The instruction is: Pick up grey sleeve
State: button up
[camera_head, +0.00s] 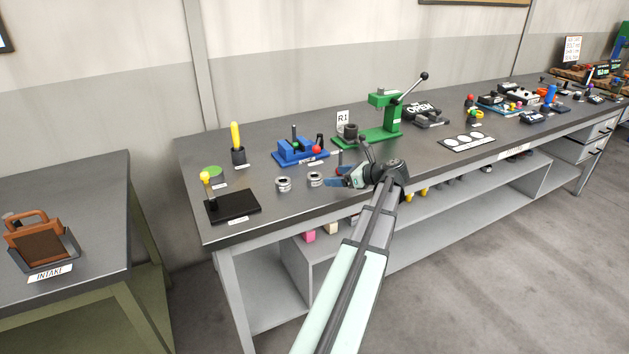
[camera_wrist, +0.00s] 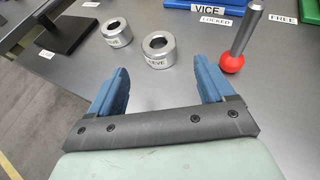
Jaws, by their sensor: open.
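Two grey ring-shaped sleeves stand upright on the dark workbench. The left sleeve (camera_head: 283,185) also shows in the wrist view (camera_wrist: 117,36). My gripper (camera_head: 334,177) is just right of the right sleeve in the head view. In the wrist view its blue fingers (camera_wrist: 160,76) are spread wide and empty, and the right sleeve appears ahead of the gap between them. I cannot tell the gripper's exact height.
A red-balled lever (camera_wrist: 232,62) stands near the right finger in the wrist view. A blue vice (camera_head: 298,152) and a green press (camera_head: 380,125) stand behind. A black plate (camera_head: 235,206) lies left of the sleeves. The bench's front edge is close.

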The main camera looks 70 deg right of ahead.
aim_at(319, 177)
jog(key=shift+x, duration=4.35)
jog(key=shift+a+f, duration=0.15)
jog(key=c, duration=1.4)
